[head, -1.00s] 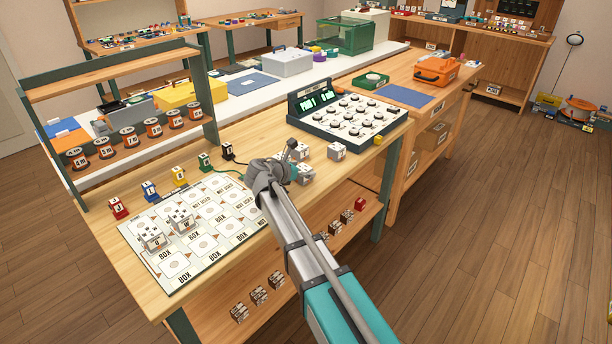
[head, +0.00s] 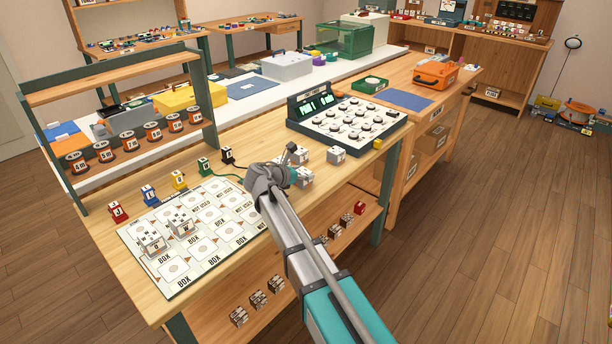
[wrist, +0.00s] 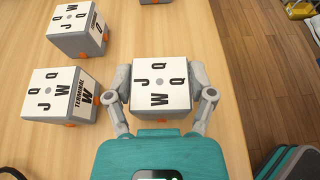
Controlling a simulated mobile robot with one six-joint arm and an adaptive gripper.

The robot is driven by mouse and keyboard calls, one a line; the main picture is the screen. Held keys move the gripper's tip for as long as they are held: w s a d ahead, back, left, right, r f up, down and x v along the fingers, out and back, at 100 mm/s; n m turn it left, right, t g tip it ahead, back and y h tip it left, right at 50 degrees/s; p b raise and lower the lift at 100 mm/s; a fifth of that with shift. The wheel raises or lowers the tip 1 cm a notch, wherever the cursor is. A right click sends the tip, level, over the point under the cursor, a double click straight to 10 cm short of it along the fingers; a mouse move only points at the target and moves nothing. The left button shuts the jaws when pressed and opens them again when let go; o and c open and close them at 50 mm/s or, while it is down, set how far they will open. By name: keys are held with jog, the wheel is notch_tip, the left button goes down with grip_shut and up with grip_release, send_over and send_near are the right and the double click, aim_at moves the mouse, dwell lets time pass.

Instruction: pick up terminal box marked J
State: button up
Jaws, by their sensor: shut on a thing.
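My gripper (wrist: 161,95) is shut on a grey box (wrist: 160,83) with a white top in the wrist view, with one finger on each side of it. Its top shows the letters J, Q, Q and W; its near side is hidden, so I cannot read its own mark. Left of it stands a similar box (wrist: 60,94) marked TERMINAL W on its side. Another box (wrist: 78,32) stands farther back. In the head view, my gripper is largely hidden by my arm, by the grey boxes (head: 336,154) on the bench. A small red block marked J (head: 118,211) stands at the bench's left.
A printed mat (head: 172,268) lies at the front left, with two white-topped boxes (head: 152,244) on it. A dial console (head: 345,122) stands behind the grey boxes. Several small coloured blocks (head: 179,179) line the mat's far edge. A spool shelf (head: 110,75) stands behind.

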jog(key=shift+r+p, duration=1)
jog(key=s+a+r+p, duration=0.4)
jog(key=s+r+p, duration=0.7)
jog(key=s, duration=0.2)
jog(key=shift+s, duration=0.2)
